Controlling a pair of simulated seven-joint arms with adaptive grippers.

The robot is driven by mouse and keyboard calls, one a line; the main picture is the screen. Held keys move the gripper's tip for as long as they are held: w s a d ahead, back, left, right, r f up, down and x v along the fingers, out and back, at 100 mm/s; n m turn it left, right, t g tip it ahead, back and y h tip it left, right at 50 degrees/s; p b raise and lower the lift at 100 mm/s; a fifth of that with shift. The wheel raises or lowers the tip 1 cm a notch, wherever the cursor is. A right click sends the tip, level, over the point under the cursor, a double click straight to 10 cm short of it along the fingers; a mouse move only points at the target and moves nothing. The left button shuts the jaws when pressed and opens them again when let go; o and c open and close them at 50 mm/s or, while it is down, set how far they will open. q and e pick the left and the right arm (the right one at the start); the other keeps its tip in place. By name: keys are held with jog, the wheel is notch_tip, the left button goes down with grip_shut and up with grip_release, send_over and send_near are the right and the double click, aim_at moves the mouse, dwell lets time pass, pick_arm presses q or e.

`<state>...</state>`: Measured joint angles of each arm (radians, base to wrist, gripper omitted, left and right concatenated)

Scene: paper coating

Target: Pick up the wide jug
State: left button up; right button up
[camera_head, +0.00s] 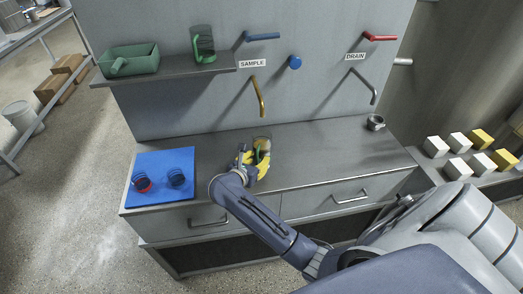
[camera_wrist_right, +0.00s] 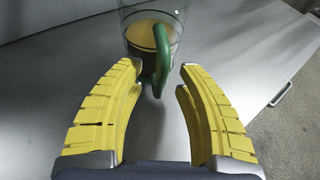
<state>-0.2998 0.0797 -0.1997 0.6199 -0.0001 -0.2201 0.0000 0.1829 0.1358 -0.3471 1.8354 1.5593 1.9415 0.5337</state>
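A clear jug with a green handle (camera_wrist_right: 135,35) stands upright on the grey counter at the top of the right wrist view. It holds something yellow-brown, and its top is cut off there. In the head view the jug (camera_head: 262,144) is partly hidden behind my right gripper (camera_head: 253,162). My right gripper (camera_wrist_right: 158,70) has its yellow fingers spread, with the green handle between or just beyond the tips. The fingers do not look closed on it. Whether this is the wide jug I cannot tell for certain. My left gripper is not in view.
A blue mat (camera_head: 150,160) with two small dark-banded vessels (camera_head: 176,177) lies on the left. A shelf (camera_head: 170,76) holds a green bin (camera_head: 130,60) and another green-tinted vessel (camera_head: 203,43). A brass spout (camera_head: 259,96) hangs above the counter. A metal cup (camera_head: 375,122) stands at right.

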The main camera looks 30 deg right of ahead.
grip_shut()
dwell(0.3)
dwell(0.4)
